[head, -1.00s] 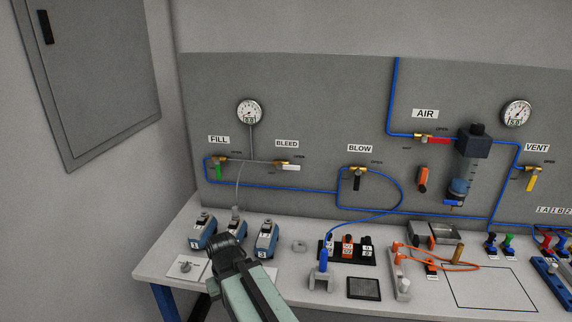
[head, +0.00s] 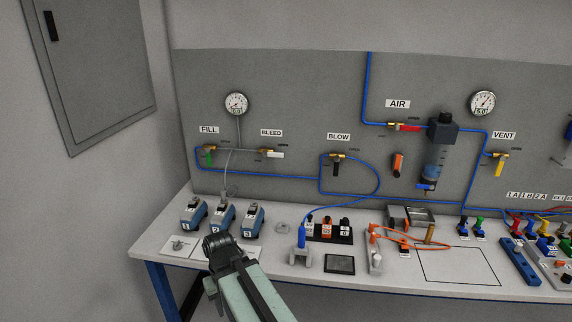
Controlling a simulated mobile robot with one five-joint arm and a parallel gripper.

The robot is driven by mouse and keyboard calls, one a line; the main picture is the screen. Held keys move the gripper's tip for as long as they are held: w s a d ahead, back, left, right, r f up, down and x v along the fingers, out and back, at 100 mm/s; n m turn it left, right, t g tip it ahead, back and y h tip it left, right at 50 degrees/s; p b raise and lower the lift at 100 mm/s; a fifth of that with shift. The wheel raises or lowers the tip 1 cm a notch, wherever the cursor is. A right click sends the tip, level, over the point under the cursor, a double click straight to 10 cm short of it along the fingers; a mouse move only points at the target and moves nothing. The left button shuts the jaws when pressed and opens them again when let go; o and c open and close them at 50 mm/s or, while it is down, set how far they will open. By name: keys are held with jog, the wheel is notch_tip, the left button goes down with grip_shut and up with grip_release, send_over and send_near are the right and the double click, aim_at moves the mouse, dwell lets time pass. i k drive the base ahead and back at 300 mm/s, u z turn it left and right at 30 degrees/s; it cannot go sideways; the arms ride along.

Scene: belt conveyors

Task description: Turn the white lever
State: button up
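The white lever (head: 276,155) is on the brass valve under the BLEED label (head: 271,133), on the grey panel. It points to the right, lying roughly level. My arm reaches up from the bottom of the head view, and its dark end (head: 219,248) is in front of the bench's left part, below and left of the lever in the picture. The fingers of my gripper are not visible, so whether it is open or shut does not show.
Three blue-grey units (head: 222,217) stand on the bench (head: 150,246) behind my arm. Other levers are green (head: 209,159), black (head: 337,168), red (head: 408,128) and yellow (head: 500,168). A blue nozzle in a holder (head: 301,262) stands right of my arm. The panel before the white lever looks clear.

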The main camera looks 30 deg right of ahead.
aim_at(265, 154)
jog(key=u, duration=0.1)
jog(key=k, duration=0.15)
jog(key=u, duration=2.05)
jog(key=k, duration=1.5)
jog(key=z, duration=0.6)
jog(key=i, duration=1.7)
jog(key=u, duration=0.05)
